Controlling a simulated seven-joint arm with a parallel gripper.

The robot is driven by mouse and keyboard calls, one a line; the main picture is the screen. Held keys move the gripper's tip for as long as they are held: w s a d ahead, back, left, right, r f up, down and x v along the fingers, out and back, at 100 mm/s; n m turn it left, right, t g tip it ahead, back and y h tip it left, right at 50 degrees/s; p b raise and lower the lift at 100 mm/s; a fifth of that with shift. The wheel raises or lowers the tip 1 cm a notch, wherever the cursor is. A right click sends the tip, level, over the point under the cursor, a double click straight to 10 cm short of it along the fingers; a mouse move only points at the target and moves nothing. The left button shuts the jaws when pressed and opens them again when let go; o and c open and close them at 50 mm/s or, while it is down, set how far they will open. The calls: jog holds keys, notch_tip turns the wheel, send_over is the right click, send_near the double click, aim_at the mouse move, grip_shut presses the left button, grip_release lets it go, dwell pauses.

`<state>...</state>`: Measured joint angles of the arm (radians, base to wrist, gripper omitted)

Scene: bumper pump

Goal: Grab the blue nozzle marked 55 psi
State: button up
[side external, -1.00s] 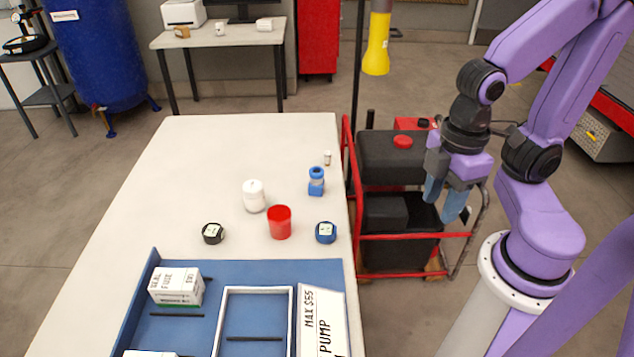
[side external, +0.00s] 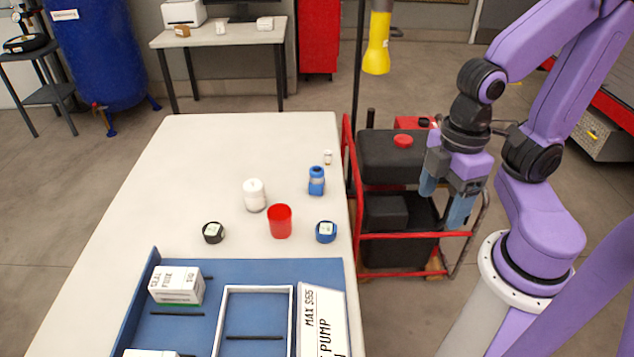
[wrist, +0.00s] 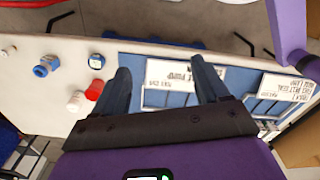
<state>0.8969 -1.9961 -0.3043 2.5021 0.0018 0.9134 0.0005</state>
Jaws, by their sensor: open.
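A short round blue piece with a pale label on top (side external: 326,232) stands on the table near its right edge; its marking is too small to read. It also shows in the wrist view (wrist: 96,62). A taller blue fitting with a ring-shaped top (side external: 316,182) stands behind it, and shows in the wrist view too (wrist: 50,63). I cannot tell which carries 55 psi. My gripper (side external: 446,197) is open and empty, off to the right of the table, beside the red-framed machine. Its two fingers are spread apart in the wrist view (wrist: 160,68).
A red cup (side external: 279,222), a white jar (side external: 254,196), a round black labelled piece (side external: 213,233) and a small white bottle (side external: 327,157) stand nearby. A blue tray (side external: 230,268) with boxes and a PUMP sign fills the front. The table's back is clear.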

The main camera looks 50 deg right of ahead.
jog(key=w+a+f+m+t+y, duration=0.25)
jog(key=w+f, duration=0.45)
jog(key=w, duration=0.5)
jog(key=m+t, duration=0.8)
jog(key=t, duration=0.3)
send_near(312, 175)
jog(key=shift+h, duration=0.25)
jog(key=w+f, duration=0.1)
jog(key=w, duration=0.1)
jog(key=w+f, duration=0.1)
jog(key=w, duration=0.1)
jog(key=w+f, duration=0.1)
jog(key=w, duration=0.1)
jog(key=shift+w+d+f, duration=0.15)
jog(key=shift+w+d, duration=0.1)
jog(key=shift+g, duration=0.25)
jog(key=shift+x, duration=2.5)
jog(key=shift+d+f, duration=0.1)
jog(key=shift+d, duration=0.05)
jog(key=c, duration=1.2)
